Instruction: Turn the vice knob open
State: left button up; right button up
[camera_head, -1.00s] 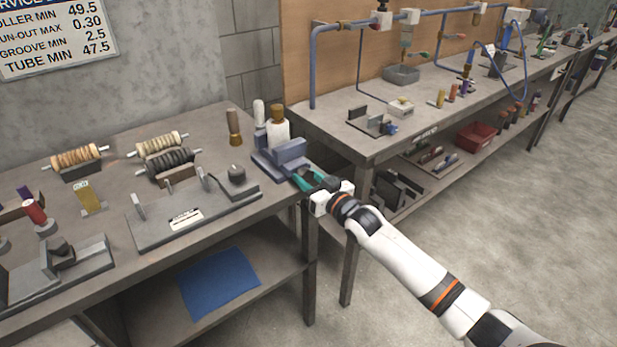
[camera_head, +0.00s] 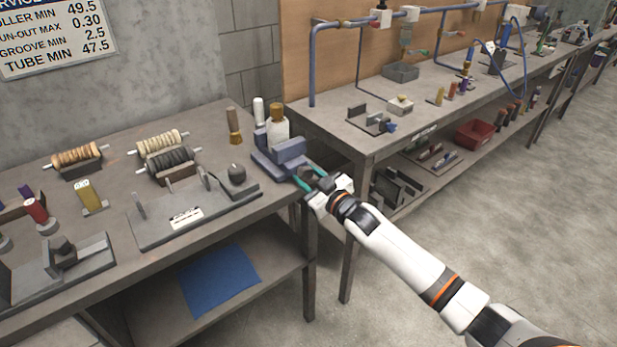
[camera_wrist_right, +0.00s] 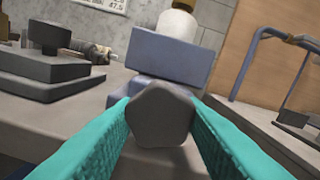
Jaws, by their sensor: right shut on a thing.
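The blue-grey vice (camera_head: 280,157) stands at the right end of the near bench, with a white bottle-like piece with a tan cap (camera_head: 278,128) at its jaws. Its dark grey, many-sided knob (camera_wrist_right: 162,115) faces my right wrist camera. My right gripper (camera_head: 306,178) has its teal fingers on either side of the knob at the bench's edge. In the right wrist view, the fingers (camera_wrist_right: 160,122) are shut on the knob, one at its left and one at its right. The vice screw behind the knob is hidden. My left gripper is not in view.
A grey fixture plate (camera_head: 160,232) with upright posts lies left of the vice. Several spools on stands (camera_head: 77,157) sit further back. A brown-handled brush (camera_head: 234,125) stands behind the vice. A second bench (camera_head: 365,150) with blue pipework is at the right.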

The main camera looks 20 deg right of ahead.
jog(key=shift+f, duration=0.15)
jog(key=o, duration=1)
jog(key=v, duration=1.2)
jog(key=shift+b, duration=0.4)
